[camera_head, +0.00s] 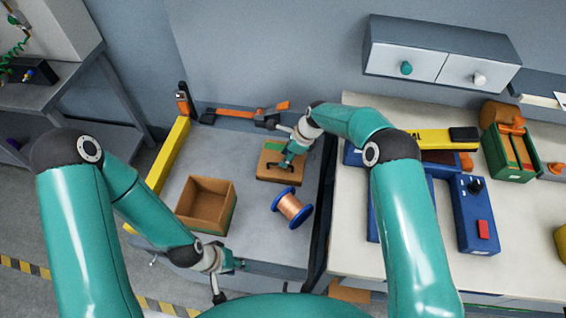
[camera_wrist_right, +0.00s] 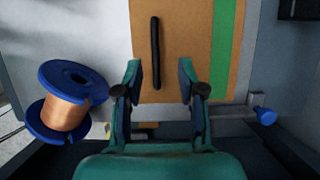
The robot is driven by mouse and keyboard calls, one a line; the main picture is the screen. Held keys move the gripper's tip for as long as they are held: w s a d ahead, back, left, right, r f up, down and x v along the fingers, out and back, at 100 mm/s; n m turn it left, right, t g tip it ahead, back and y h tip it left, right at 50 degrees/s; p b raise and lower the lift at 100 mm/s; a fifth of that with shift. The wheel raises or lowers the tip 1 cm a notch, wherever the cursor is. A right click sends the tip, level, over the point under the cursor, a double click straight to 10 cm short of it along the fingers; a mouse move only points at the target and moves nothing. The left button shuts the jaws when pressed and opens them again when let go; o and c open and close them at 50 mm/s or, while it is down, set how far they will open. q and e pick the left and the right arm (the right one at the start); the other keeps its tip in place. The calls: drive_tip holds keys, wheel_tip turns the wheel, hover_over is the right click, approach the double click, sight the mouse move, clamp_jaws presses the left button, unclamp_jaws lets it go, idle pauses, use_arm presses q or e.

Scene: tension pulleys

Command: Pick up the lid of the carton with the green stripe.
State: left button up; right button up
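The lid (camera_head: 268,176) is a flat brown board with a green stripe and a black bar handle. It lies on the grey table, behind and right of the open brown carton (camera_head: 197,221), which has green on its right side. The lid fills the upper middle of the right wrist view (camera_wrist_right: 190,25). My right gripper (camera_head: 287,163) is over the lid. In the right wrist view its fingers (camera_wrist_right: 159,75) are open and empty, with the handle (camera_wrist_right: 155,50) lined up between them. My left gripper (camera_head: 238,264) is near the table's front edge, right of and below the carton; its opening is unclear.
An orange tool (camera_head: 237,113) lies at the back. A yellow strip (camera_head: 168,160) runs along the left edge. The right-hand bench (camera_head: 390,285) holds blue and green units.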

sight(268, 170)
drive_tip(key=x, duration=0.1)
drive_tip(key=b+x, duration=0.1)
drive_tip(key=x, duration=0.2)
drive_tip(key=shift+s+f, duration=0.25)
drive_tip(key=shift+w+a+f+b, duration=0.1)
drive_tip(key=shift+a+f+b, duration=0.15)
drive_tip(key=shift+f+b, duration=0.1)
clamp_jaws()
